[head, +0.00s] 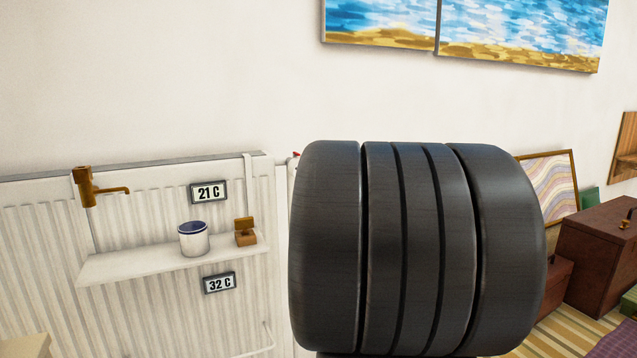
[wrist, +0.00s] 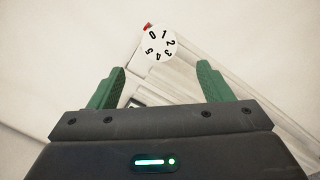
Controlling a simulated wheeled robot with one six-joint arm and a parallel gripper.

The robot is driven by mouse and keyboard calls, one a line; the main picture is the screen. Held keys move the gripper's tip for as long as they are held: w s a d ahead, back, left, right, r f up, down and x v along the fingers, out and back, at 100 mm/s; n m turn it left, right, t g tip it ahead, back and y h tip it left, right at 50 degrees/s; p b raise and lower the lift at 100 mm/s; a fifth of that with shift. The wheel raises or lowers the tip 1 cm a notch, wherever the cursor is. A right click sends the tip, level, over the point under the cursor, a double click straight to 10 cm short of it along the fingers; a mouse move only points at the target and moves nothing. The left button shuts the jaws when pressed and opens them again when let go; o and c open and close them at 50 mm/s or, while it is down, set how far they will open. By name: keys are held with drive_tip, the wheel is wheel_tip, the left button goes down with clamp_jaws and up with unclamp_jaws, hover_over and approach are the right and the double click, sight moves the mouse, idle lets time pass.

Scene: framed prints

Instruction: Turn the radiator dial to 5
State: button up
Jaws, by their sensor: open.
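The radiator dial (wrist: 158,45) is a white round disc with black numerals 0 to 5, at the top middle of the wrist view. A red mark (wrist: 147,27) sits at its upper left edge, closest to the numeral 0. My gripper (wrist: 160,66) is open, with a green finger on each side below the dial and nothing between them. The dial appears ahead of the fingertips, apart from them. In the head view the radiator (head: 140,220) stands at the left; my dark arm hides the dial's face, and only a small red bit shows beside it.
A white shelf (head: 110,268) on the radiator holds a paint can (head: 194,241) and a small wooden box (head: 246,236). Brown cases (head: 595,250) stand at the right.

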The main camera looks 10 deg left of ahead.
idle(0.3)
wheel_tip(320, 180, up, 6)
drive_tip(key=n+g+h+p, duration=0.4)
drive_tip(key=n+p, duration=0.6)
drive_tip(key=p, duration=0.8)
drive_tip(key=x, duration=0.4)
drive_tip(key=b+x, duration=0.1)
drive_tip(key=x, duration=0.4)
drive_tip(key=b+x, duration=0.1)
drive_tip(key=x, duration=0.3)
drive_tip(key=shift+a, duration=0.45)
drive_tip(key=c, duration=1)
